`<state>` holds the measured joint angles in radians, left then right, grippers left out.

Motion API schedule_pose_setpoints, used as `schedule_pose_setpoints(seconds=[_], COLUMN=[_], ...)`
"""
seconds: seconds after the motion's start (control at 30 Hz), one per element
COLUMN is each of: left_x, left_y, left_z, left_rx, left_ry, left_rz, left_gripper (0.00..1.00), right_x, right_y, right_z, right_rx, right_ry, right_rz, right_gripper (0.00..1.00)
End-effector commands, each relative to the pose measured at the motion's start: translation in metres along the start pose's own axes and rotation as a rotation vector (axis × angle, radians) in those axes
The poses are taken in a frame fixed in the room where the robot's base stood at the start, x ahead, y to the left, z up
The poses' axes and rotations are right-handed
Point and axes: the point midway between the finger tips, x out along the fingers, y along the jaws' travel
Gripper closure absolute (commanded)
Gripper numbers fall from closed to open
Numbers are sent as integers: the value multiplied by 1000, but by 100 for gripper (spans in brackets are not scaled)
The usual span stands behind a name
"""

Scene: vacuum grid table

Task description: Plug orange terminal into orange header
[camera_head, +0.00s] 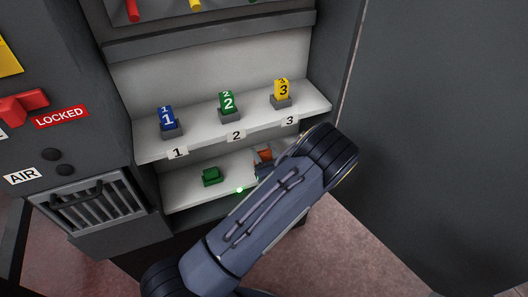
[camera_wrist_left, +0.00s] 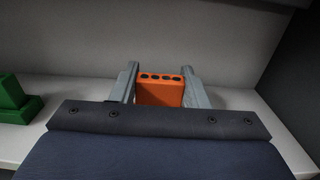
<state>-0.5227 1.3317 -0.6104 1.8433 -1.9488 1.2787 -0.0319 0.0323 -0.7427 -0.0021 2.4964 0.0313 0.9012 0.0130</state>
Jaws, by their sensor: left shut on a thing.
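An orange block (camera_wrist_left: 160,92) with a row of dark holes along its top edge sits between the two grey fingers of my left gripper (camera_wrist_left: 160,88), which is shut on it. I take it for the orange terminal. In the head view the orange terminal (camera_head: 264,155) shows as a small patch over the right part of the lower shelf, beyond my left arm. My left gripper (camera_head: 264,165) is mostly hidden there by the arm. No separate orange header shows, and I cannot tell whether the terminal touches one. My right gripper is out of view.
A green block (camera_head: 211,176) sits on the lower shelf (camera_head: 185,192), left of the gripper. The upper shelf (camera_head: 200,140) holds blue (camera_head: 167,119), green (camera_head: 228,103) and yellow (camera_head: 282,90) numbered blocks. A dark door panel (camera_head: 440,130) stands close on the right.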

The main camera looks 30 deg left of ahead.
Motion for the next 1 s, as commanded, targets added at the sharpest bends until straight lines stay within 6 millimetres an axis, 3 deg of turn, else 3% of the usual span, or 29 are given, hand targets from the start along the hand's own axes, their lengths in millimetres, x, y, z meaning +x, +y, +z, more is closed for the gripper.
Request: schedule_pose_setpoints(seconds=[0.4, 0.43, 0.6, 0.87, 1.0], left_x=[0, 0, 0, 0, -10], left_y=[0, 0, 0, 0, -1], left_z=[-12, -11, -10, -10, -10], left_rx=[0, 0, 0, 0, 1], left_ry=[0, 0, 0, 0, 2], left_rz=[0, 0, 0, 0, -2], left_gripper=[81, 58, 35, 33, 33], right_x=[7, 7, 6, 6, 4], right_y=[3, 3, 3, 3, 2], right_z=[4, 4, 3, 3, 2], right_rx=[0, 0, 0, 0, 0], right_ry=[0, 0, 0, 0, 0], right_rz=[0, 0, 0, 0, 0], right_gripper=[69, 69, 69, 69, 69])
